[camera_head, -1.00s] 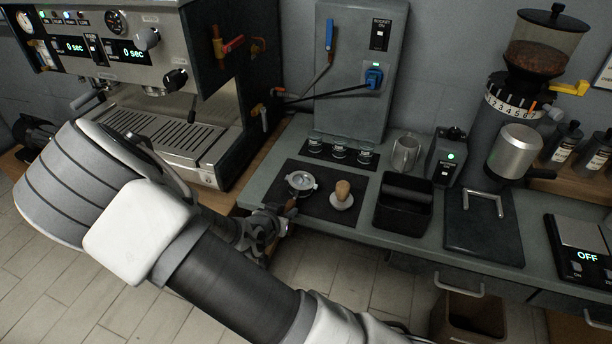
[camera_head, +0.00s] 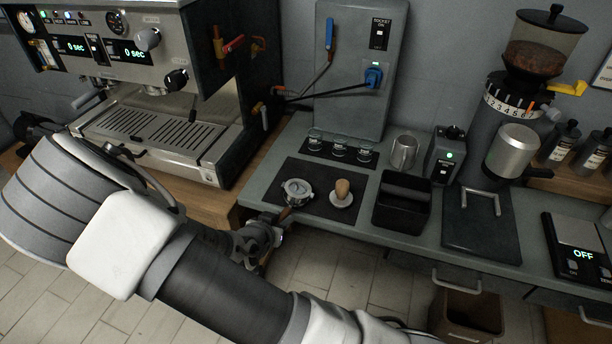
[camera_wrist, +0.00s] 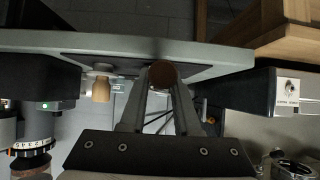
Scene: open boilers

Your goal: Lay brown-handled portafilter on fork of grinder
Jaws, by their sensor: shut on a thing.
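The portafilter (camera_head: 297,192) has a round metal head over the dark mat and a brown handle (camera_head: 285,213) pointing toward the front edge. My gripper (camera_head: 266,230) is at the counter's front edge, shut on that handle. In the wrist view, the brown handle end (camera_wrist: 163,73) sits between the two fingers of my gripper (camera_wrist: 160,88). I cannot tell whether the head touches the mat. The grinder (camera_head: 508,130) stands at the right, with a bent metal fork (camera_head: 483,202) over its dark base.
A wooden-handled tamper (camera_head: 342,192) stands right of the portafilter on the mat (camera_head: 318,209). A black knock box (camera_head: 402,204), a steel jug (camera_head: 404,151) and a black box with a green light (camera_head: 446,155) lie toward the grinder. The espresso machine (camera_head: 170,100) is at left.

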